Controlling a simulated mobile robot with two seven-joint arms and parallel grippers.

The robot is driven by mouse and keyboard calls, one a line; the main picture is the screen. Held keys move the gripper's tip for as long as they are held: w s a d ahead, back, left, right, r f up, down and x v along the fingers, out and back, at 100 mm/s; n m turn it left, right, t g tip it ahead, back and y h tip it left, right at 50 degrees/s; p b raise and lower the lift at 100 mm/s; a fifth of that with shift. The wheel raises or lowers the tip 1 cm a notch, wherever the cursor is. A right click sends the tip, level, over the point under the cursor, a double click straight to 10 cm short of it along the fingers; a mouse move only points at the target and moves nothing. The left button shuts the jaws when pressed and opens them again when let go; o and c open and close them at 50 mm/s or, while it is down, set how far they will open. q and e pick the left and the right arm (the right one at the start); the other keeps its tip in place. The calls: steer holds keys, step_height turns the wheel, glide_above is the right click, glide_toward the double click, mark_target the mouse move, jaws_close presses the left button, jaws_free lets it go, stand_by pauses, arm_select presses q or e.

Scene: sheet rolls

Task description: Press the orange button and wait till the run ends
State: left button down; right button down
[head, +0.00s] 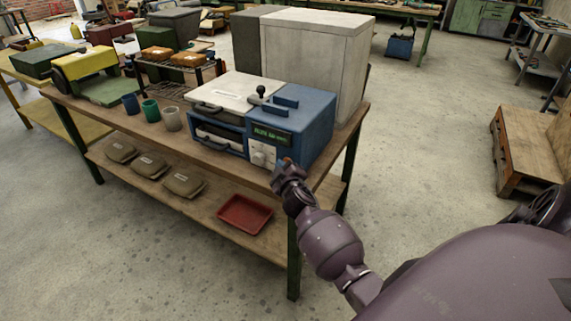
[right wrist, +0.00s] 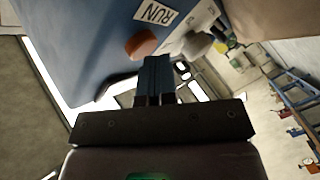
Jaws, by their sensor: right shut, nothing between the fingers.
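The blue machine (head: 309,131) stands on the workbench's near right end, with a small green-lit display (head: 271,136) whose text I cannot read surely. In the right wrist view the round orange button (right wrist: 141,43) sits on the blue face beside a white RUN label (right wrist: 157,13). My right gripper (right wrist: 156,62) is shut and empty, its fingertips close beside the button. I cannot tell whether they touch it. In the head view the right gripper (head: 287,168) is at the machine's front right corner and mostly hides the button. My left gripper is not in view.
A pale knob (right wrist: 196,44) sits near the button. Blue, green and grey cups (head: 150,110) stand left of the machine. A tall grey cabinet (head: 312,62) is behind it. A red tray (head: 245,214) and several brown packs lie on the lower shelf.

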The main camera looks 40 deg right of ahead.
steer(key=shift+s+a, duration=0.35)
steer(key=shift+a, duration=0.5)
steer(key=shift+s+a, duration=0.3)
steer(key=shift+a, duration=0.45)
steer(key=shift+s+a, duration=0.35)
steer(key=shift+a, duration=0.45)
steer(key=shift+s+a, duration=0.3)
steer(key=shift+a, duration=0.45)
steer(key=s+a+f+m+g+y, duration=0.1)
steer(key=s+f, duration=0.3)
steer(key=s, duration=0.5)
steer(key=s+a+f+m+g+y, duration=0.2)
steer(key=s+a+f+y, duration=0.1)
steer(key=s, duration=0.7)
steer(key=s+a+f+m+g+y, duration=0.1)
steer(key=s+a+f, duration=0.3)
steer(key=s, duration=0.6)
step_height(320, 180, down, 2)
steer(key=shift+s+a+f+g+y, duration=0.1)
steer(key=shift+s+a+g+y, duration=0.15)
steer(key=shift+g+y, duration=0.25)
